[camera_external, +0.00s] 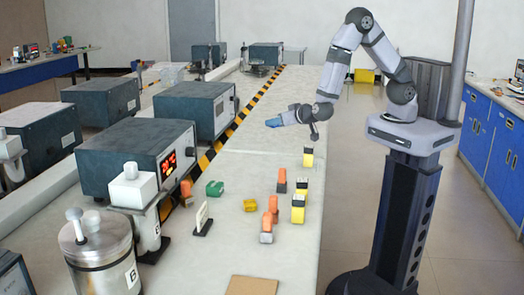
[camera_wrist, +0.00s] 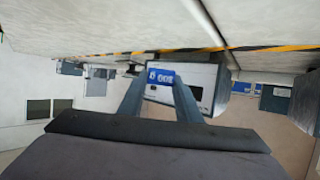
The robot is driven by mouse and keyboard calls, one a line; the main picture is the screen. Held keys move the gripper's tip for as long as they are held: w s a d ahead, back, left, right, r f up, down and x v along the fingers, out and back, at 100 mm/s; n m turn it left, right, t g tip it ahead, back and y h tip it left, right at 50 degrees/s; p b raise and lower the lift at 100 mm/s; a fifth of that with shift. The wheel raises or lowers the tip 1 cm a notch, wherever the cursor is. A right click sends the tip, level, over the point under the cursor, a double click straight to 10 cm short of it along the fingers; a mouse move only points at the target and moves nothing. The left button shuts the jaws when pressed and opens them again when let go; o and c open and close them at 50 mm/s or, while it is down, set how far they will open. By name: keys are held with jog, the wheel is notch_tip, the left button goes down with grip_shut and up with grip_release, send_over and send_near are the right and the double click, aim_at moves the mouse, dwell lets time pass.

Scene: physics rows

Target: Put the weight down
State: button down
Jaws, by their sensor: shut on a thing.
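My gripper (camera_external: 284,119) is held out level above the bench, reaching left from the arm. It is shut on a small blue weight (camera_external: 273,123), which shows at its tip, clear of the bench top. In the wrist view, the two fingers reach forward, with a blue patch that appears to be the weight (camera_wrist: 161,76) between their tips. The weight's shape and underside are hard to make out. The pale bench top (camera_external: 240,168) lies below the gripper.
A yellow block (camera_external: 308,158) stands near the bench's right edge. Grey instrument boxes (camera_external: 140,152) line the left, beyond a striped strip (camera_external: 250,105). Bench space below the gripper is clear.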

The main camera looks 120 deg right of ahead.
jog(key=w+d+r+n+t+y, duration=0.2)
jog(key=w+d+r+n+t, duration=0.15)
jog(key=w, duration=0.35)
jog(key=w+d+r+n+t+y, duration=0.1)
jog(key=w+d+r+n+t, duration=0.1)
jog(key=w+n+t, duration=0.4)
jog(key=n+t+y, duration=0.2)
jog(key=n+y, duration=1.1)
jog(key=y, duration=0.3)
send_over(261, 186)
notch_tip(261, 186, down, 4)
jog(key=f, duration=0.1)
jog(key=shift+r+m+b, duration=0.15)
jog(key=shift+m+b, duration=0.1)
jog(key=shift+b, duration=0.05)
jog(key=shift+h, duration=0.3)
jog(key=shift+f+p, duration=0.3)
jog(key=shift+f, duration=4.7)
